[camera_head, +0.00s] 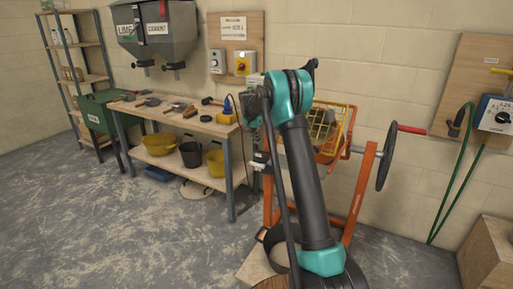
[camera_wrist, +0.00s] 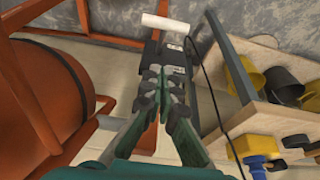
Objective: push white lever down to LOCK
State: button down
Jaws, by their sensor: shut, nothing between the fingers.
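The white lever (camera_wrist: 165,23) shows in the wrist view as a pale cylindrical handle lying nearly level. It is beside a dark box (camera_wrist: 174,42) with a small white label. My gripper (camera_wrist: 166,74) is shut and empty, its fingertips just below the box in the picture and apart from the white handle. I cannot tell whether the fingertips touch the box. No LOCK mark is readable.
An orange mixer drum (camera_wrist: 40,95) and orange frame bars are close on the left in the wrist view. The workbench (camera_head: 183,122) with tools is on the right there. A thin black cable hangs beside the box. Open floor (camera_head: 130,215) lies in front of the bench.

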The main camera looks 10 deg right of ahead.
send_over(261, 165)
jog(key=w, duration=0.4)
jog(key=f, duration=0.7)
jog(key=shift+s+a+f, duration=0.25)
jog(key=shift+a+f, duration=0.15)
jog(key=f, duration=0.2)
jog(key=s+f, duration=0.1)
jog(key=shift+a, duration=0.35)
jog(key=shift+s+a+f, duration=0.15)
jog(key=shift+s+f, duration=0.05)
jog(key=shift+f, duration=0.3)
